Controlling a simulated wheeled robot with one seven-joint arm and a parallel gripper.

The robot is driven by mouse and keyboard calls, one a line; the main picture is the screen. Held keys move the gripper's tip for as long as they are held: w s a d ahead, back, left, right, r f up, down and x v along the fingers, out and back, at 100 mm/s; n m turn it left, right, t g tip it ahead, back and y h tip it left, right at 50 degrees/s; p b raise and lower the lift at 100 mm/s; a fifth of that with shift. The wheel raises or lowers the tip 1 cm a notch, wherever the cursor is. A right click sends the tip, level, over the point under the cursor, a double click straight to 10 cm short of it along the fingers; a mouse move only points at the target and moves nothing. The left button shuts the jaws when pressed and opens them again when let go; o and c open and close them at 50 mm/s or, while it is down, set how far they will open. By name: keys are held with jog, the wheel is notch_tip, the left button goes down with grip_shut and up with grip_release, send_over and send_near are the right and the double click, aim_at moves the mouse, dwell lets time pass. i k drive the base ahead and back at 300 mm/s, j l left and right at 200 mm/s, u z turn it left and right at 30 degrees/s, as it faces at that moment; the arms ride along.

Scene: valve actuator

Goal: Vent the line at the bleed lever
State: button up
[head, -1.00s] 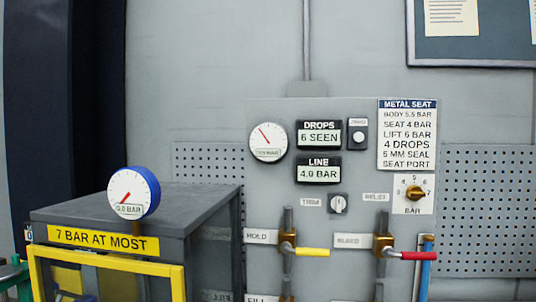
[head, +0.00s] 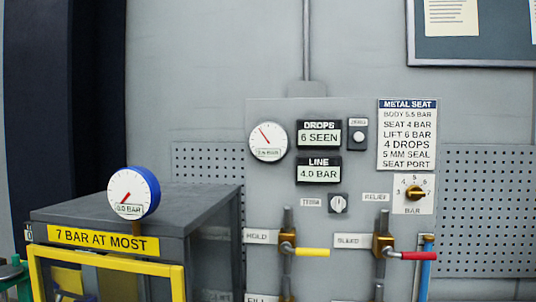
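The bleed lever (head: 412,256) has a red handle on a brass valve body, beside a label reading BLEED, at the lower right of the panel. Its handle points right, across the vertical pipe. The hold lever (head: 312,252) has a yellow handle, also pointing right, beside a label reading HOLD. The line display (head: 319,170) reads 4.0 BAR. The drops display (head: 319,134) reads 6 SEEN. A round dial gauge (head: 268,142) has its needle to the upper left. My gripper is not in view.
A dark cabinet (head: 140,200) with a yellow frame stands at the left, bearing a blue-rimmed gauge (head: 134,192) near 0.0 BAR. A blue pipe (head: 427,270) runs right of the bleed lever. A relief knob (head: 415,193) and metal seat sign (head: 407,135) are above.

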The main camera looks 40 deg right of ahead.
aim_at(387, 250)
jog(key=z, duration=2.4)
